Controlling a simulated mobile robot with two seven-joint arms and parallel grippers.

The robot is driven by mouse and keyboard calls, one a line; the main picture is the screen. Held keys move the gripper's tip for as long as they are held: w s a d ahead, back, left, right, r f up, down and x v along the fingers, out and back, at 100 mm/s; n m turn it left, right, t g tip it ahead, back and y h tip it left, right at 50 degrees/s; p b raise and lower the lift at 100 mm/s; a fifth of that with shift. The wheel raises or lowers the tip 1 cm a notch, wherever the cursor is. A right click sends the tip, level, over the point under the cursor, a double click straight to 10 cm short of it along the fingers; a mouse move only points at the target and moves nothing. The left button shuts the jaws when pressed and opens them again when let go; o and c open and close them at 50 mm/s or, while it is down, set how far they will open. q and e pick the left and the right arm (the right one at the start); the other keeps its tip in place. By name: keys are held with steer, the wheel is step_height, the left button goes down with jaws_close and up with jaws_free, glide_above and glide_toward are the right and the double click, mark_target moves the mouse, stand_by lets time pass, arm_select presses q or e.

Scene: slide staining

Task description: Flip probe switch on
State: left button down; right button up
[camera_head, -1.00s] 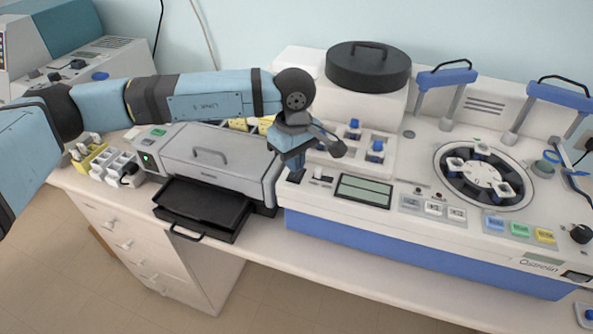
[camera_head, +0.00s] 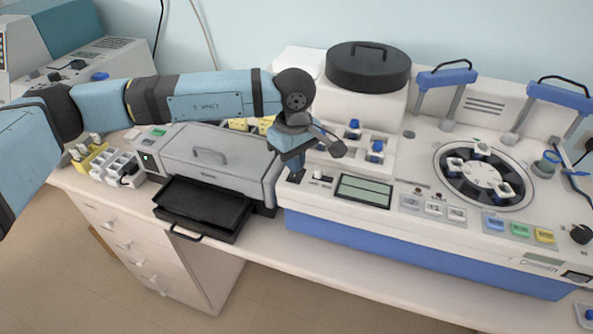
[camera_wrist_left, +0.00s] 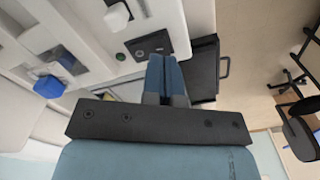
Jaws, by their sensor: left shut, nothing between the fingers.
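My left gripper (camera_head: 292,165) is above the left front corner of the white staining machine (camera_head: 420,150), pointing down. Its blue fingers (camera_wrist_left: 165,78) are together with nothing between them. A small dark panel (camera_head: 297,176) lies on the machine top just below the fingertips. In the wrist view this panel (camera_wrist_left: 150,45) has a round dark part and sits just beyond the fingers. A white switch lever (camera_head: 318,174) in a dark slot stands right of it; it also shows in the wrist view (camera_wrist_left: 117,18). I cannot read the switch labels or tell contact. My right gripper is not seen.
A grey printer-like unit (camera_head: 215,155) with a black open tray (camera_head: 203,208) stands left of the machine. A display (camera_head: 364,190) and several buttons lie to the right of the lever. Blue-knobbed holders (camera_head: 376,147) and a black lid (camera_head: 368,66) are behind.

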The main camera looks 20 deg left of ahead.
mark_target(294, 176)
arm_select(q)
steer(key=shift+f+b, duration=1.3)
steer(key=shift+f, duration=0.1)
stand_by(0.8)
steer(key=shift+r, duration=0.1)
steer(key=shift+r+p, duration=0.3)
steer(key=shift+r, duration=0.45)
steer(key=shift+r+p, duration=0.6)
steer(key=shift+r, duration=2.1)
